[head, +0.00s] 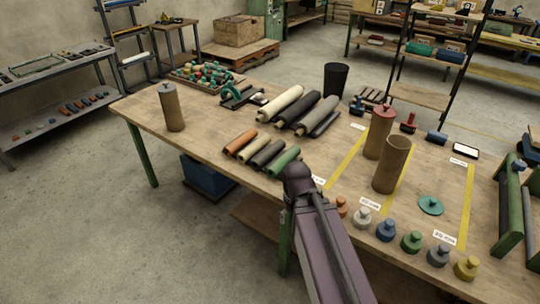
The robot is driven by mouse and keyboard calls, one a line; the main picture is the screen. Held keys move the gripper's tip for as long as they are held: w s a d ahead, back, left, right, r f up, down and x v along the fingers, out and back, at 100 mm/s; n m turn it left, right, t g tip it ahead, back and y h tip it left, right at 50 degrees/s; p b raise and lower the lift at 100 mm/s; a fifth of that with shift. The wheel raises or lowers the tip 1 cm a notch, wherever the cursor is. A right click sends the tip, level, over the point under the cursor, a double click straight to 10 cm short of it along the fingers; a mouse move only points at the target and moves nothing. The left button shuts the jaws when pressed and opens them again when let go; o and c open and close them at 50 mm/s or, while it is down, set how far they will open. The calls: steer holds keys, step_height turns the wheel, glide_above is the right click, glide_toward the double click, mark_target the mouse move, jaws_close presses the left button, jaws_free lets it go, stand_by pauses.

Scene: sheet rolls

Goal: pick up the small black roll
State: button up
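The small black roll (267,154) lies on the wooden table, in a row of small rolls. A beige roll (254,147) lies on its left and a green roll (286,161) on its right. An orange roll (240,143) is at the left end of the row. My arm reaches up from the bottom of the head view, and its dark rounded joint shows just below and right of the green roll. I cannot make out my gripper's fingers. Nothing visibly covers the black roll.
Larger cream (280,104) and dark (301,109) rolls lie behind the row. A brown cylinder (172,108) stands left. Upright tubes (391,165) stand right, with several coloured knobbed pieces (386,230) along the front edge. Bare table (205,134) lies left of the small rolls.

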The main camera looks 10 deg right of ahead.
steer(key=shift+o, duration=1.6)
steer(key=shift+w+f+b, duration=0.3)
steer(key=shift+w+b, duration=0.05)
steer(key=w+a+f+n+t+h+b, duration=0.1)
steer(key=w+f+n+t+h+b, duration=0.2)
steer(key=w+n+b, duration=0.35)
steer(key=w+a+f+n+t+h+b, duration=0.2)
steer(key=w+f+n+h+b, duration=0.15)
steer(key=w, duration=0.55)
steer(key=w+a+n+t+h+b, duration=0.1)
steer(key=w+a+n+t+b, duration=0.5)
steer(key=w+a+n, duration=0.5)
steer(key=n+b, duration=0.1)
steer(key=b, duration=0.1)
steer(key=shift+w+n+t+b, duration=0.4)
steer(key=shift+h, duration=0.25)
